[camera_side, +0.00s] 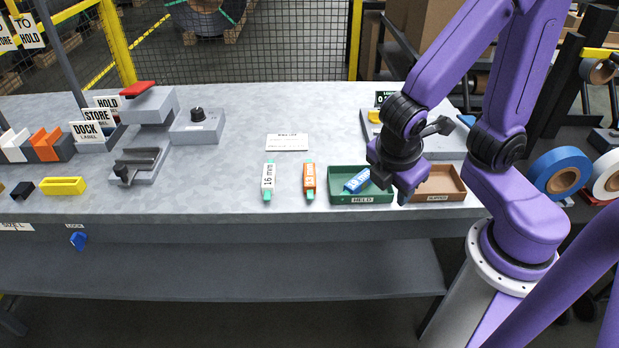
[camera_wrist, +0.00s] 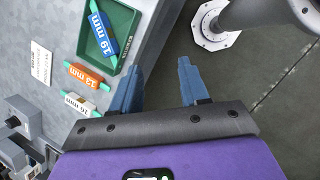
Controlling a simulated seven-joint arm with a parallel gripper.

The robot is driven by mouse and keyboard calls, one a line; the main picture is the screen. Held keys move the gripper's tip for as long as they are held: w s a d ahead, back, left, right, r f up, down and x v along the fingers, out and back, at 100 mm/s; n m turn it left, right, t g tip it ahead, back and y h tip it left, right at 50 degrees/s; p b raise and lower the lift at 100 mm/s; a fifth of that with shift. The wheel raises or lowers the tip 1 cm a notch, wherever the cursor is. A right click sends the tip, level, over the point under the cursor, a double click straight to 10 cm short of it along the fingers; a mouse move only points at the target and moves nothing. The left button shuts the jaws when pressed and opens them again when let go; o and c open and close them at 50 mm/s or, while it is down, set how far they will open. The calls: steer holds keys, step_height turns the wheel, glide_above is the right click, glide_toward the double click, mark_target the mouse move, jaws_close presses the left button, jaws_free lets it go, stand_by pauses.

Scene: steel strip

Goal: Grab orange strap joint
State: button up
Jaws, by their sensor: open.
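The orange strap joint (camera_side: 309,180) with green ends lies flat on the grey bench, between a white joint and the green tray. It also shows in the wrist view (camera_wrist: 84,75), marked 13 mm, left of my fingers. My gripper (camera_side: 405,196) is above the front of the bench near the two trays, to the right of the orange joint and apart from it. In the wrist view my two blue fingers (camera_wrist: 159,66) are spread with nothing between them.
A white 16 mm joint (camera_side: 268,182) lies left of the orange one. A brown tray (camera_side: 437,197) stands to the right. A white card (camera_side: 287,142) lies behind. A clamp-like tool (camera_side: 142,130) stands left.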

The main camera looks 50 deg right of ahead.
steer(key=w+a+f+n+t+h, duration=0.3)
steer(key=w+a+n+t+h, duration=0.15)
steer(key=w+n, duration=0.2)
steer(key=n+t, duration=0.4)
steer(key=n, duration=0.1)
glide_toward(309, 175)
steer(key=shift+w+d+f+m+h, duration=0.15)
steer(key=shift+w+d+f+h, duration=0.1)
steer(key=shift+w+f, duration=0.2)
steer(key=shift+w+d+f+m+h, duration=0.1)
steer(key=shift+w+d+f+h, duration=0.1)
steer(key=shift+w+f, duration=0.3)
steer(key=shift+x, duration=2.75)
steer(key=shift+d+r, duration=0.15)
steer(key=c, duration=0.8)
steer(key=shift+o, duration=0.2)
steer(key=shift+r, duration=0.15)
